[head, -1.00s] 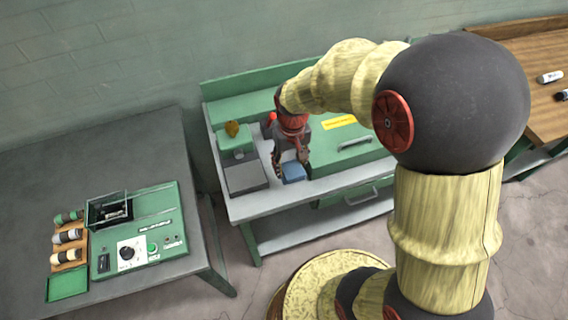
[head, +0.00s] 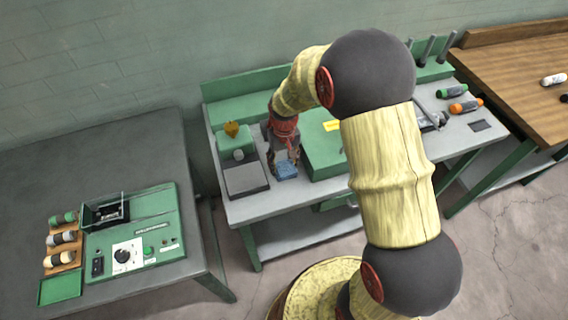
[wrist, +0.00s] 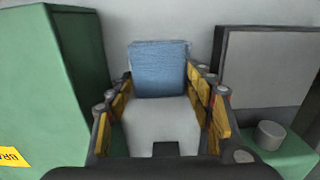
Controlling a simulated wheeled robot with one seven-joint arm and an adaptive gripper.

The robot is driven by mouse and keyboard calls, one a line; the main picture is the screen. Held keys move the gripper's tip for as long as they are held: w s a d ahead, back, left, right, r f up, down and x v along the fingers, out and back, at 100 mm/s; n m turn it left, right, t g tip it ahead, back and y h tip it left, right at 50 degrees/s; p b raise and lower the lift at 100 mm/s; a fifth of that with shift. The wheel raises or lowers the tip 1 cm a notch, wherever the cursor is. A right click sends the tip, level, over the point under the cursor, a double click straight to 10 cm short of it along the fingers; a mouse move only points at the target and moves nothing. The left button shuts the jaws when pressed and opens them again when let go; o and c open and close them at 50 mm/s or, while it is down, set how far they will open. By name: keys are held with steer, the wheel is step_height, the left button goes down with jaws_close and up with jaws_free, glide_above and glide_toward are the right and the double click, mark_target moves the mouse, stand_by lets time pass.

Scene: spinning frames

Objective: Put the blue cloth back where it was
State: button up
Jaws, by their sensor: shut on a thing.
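The blue cloth (head: 288,173) is a small, blocky blue piece at the front of the grey workbench (head: 290,203), between a grey-topped unit and a green box. My gripper (head: 286,163) points down at it. In the wrist view the cloth (wrist: 158,68) is between the fingertips of my gripper (wrist: 160,78), and they are shut on it. A pale grey shape fills the space between the fingers below it. I cannot tell whether the cloth touches the bench.
The green box (head: 322,155) stands close on the right, and the grey-topped unit (head: 246,180) close on the left. Green and orange cylinders (head: 465,106) lie further right. A dark table (head: 150,150) with a control panel (head: 135,245) stands left.

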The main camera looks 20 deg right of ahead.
mark_target(284, 164)
steer(key=o, duration=1.1)
steer(key=shift+f, duration=0.1)
step_height(284, 164, up, 13)
steer(key=p, duration=0.2)
steer(key=s+r+t, duration=0.3)
steer(key=s+r, duration=0.7)
steer(key=r, duration=0.5)
steer(key=s+r+t, duration=0.1)
steer(key=s+r, duration=0.1)
steer(key=s, duration=0.4)
steer(key=s+r+t, duration=0.1)
steer(key=s+r, duration=0.1)
steer(key=s, duration=0.5)
steer(key=shift+s+r+t, duration=0.15)
steer(key=shift+r+t, duration=0.15)
steer(key=shift+r, duration=0.05)
